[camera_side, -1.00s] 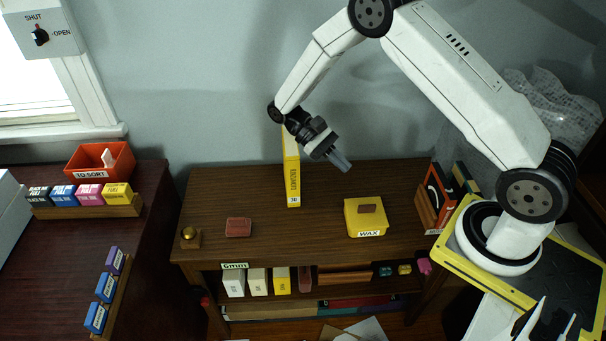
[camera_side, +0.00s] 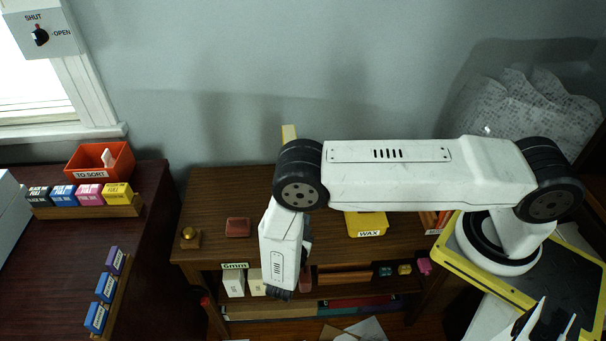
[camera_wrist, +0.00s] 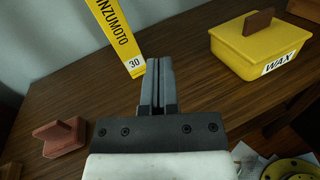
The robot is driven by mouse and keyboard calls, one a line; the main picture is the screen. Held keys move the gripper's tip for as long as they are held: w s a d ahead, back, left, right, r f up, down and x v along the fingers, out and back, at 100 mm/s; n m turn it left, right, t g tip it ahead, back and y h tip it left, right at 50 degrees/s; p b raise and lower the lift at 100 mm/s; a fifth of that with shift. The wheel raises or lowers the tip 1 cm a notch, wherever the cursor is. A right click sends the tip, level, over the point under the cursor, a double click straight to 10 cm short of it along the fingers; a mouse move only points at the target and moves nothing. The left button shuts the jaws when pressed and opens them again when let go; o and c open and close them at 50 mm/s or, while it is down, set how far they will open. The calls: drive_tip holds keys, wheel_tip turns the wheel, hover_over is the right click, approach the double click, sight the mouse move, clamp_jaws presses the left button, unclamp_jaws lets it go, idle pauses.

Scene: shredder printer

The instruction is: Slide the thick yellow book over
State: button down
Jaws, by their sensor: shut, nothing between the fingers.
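Whether the fingers touch the book cannot be told.
A yellow WAX box (camera_wrist: 262,46) with a brown handle sits to the right on the cabinet top. A reddish block (camera_wrist: 60,136) lies to the left, and a brass knob (camera_side: 190,234) near the left front corner. Bare wood lies between book and box.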

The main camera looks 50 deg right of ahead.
drive_tip(key=a+f+n+t+y, duration=0.1)
drive_tip(key=n, duration=0.1)
drive_tip(key=a+f+n+t+y, duration=0.1)
drive_tip(key=a+t, duration=0.1)
drive_tip(key=a+f+n+t+y, duration=0.1)
drive_tip(key=n+t, duration=0.1)
drive_tip(key=shift+s+a+f+n+y, duration=0.2)
drive_tip(key=shift+f+n+y, duration=0.1)
drive_tip(key=shift+f, duration=0.05)
drive_tip(key=shift+w+d, duration=0.1)
drive_tip(key=shift+x, duration=6.9)
drive_tip(key=shift+x, duration=1.75)
drive_tip(key=v, duration=1.4)
